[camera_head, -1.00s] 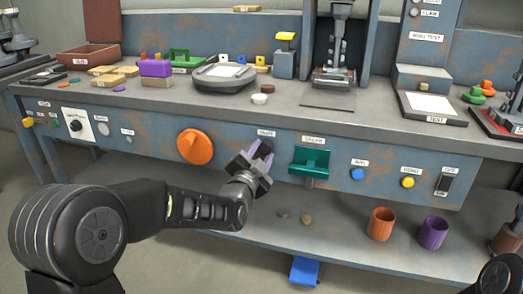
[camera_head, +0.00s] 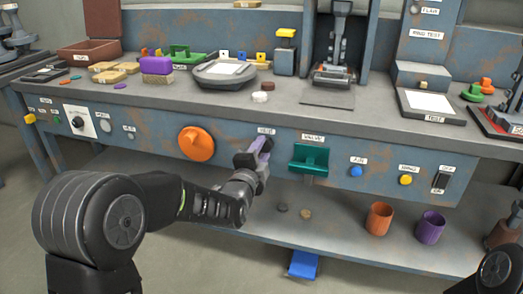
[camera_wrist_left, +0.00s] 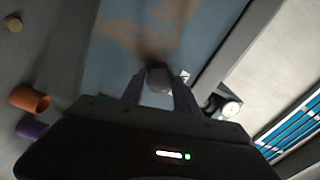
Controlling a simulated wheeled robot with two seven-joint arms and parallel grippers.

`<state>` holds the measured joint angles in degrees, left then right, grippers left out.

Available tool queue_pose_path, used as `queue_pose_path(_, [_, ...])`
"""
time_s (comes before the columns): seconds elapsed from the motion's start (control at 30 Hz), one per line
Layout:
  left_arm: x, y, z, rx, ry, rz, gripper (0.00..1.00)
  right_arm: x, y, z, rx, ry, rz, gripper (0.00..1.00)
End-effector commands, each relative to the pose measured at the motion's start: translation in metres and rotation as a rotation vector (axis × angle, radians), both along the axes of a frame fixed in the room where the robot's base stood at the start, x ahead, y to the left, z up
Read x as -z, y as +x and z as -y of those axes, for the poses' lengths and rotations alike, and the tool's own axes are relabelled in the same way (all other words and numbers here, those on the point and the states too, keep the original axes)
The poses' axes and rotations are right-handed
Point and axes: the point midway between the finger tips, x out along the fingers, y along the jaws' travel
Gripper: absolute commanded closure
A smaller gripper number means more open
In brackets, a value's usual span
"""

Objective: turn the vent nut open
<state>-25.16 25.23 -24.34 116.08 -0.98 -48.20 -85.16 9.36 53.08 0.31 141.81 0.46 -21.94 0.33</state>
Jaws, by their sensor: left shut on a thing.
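The vent nut (camera_wrist_left: 158,78) is a grey, faceted knob on the blue, rust-stained front panel. It shows between the two fingers of my left gripper (camera_head: 259,152) in the left wrist view. In the head view the gripper hides the nut, below a small white label (camera_head: 266,131). My left gripper has purplish fingers and is shut on the nut, one finger on each side. In the head view its fingers stand nearly upright. My right gripper is out of view.
An orange dial (camera_head: 196,144) sits left of the gripper and a teal valve handle (camera_head: 311,160) close to its right. Blue (camera_head: 357,171) and yellow (camera_head: 405,179) buttons are farther right. Orange (camera_head: 379,219) and purple (camera_head: 431,229) cups stand on the lower shelf.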

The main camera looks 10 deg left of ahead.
Motion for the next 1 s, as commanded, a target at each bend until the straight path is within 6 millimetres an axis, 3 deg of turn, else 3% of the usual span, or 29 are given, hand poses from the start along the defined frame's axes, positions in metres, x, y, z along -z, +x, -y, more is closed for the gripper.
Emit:
queue_pose_path(0.23, [0.001, 0.000, 0.000, 0.001, 0.003, -0.002, 1.00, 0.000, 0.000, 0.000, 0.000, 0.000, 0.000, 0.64])
queue_pose_path(0.27, [0.001, 0.000, 0.000, 0.001, 0.003, -0.002, 0.62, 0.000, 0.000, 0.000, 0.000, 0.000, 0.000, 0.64])
queue_pose_path(0.5, [0.001, 0.000, 0.000, 0.001, 0.001, -0.002, 0.43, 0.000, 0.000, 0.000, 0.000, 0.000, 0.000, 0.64])
queue_pose_path(0.83, [0.000, -0.002, 0.000, 0.000, 0.000, -0.001, 0.41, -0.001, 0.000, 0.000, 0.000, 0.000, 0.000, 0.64])
queue_pose_path(1.0, [-0.002, -0.019, -0.001, 0.001, -0.002, -0.002, 0.41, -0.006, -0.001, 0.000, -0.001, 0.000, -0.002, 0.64])
